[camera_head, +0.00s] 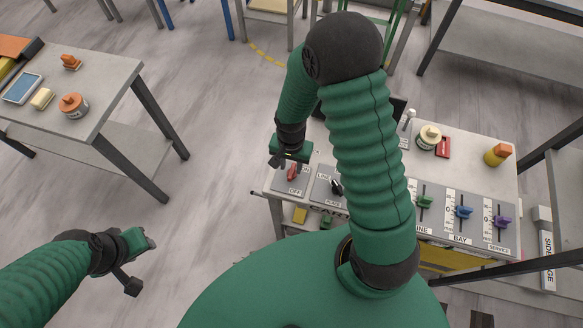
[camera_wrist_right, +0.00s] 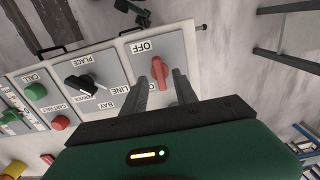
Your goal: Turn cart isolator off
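The cart isolator is a red rotary handle (camera_head: 292,172) on a grey plate marked OFF, at the left end of the cart's (camera_head: 463,158) panel. In the right wrist view the red handle (camera_wrist_right: 160,73) lies between the fingers of my right gripper (camera_wrist_right: 164,76), with a gap showing on its right side; contact on its left side is unclear. The right gripper (camera_head: 279,160) also shows just above the handle in the head view. The lower plate lettering is partly hidden by the fingers. My left gripper (camera_head: 142,264) hangs over bare floor, away from the cart; its fingers are unclear.
A black selector knob (camera_wrist_right: 80,84) sits beside the isolator. Green, blue (camera_head: 463,211) and purple (camera_head: 502,221) sliders lie farther right. A red mushroom button (camera_wrist_right: 60,122) and green button (camera_wrist_right: 36,91) are on the panel. A side table (camera_head: 101,67) stands at left.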

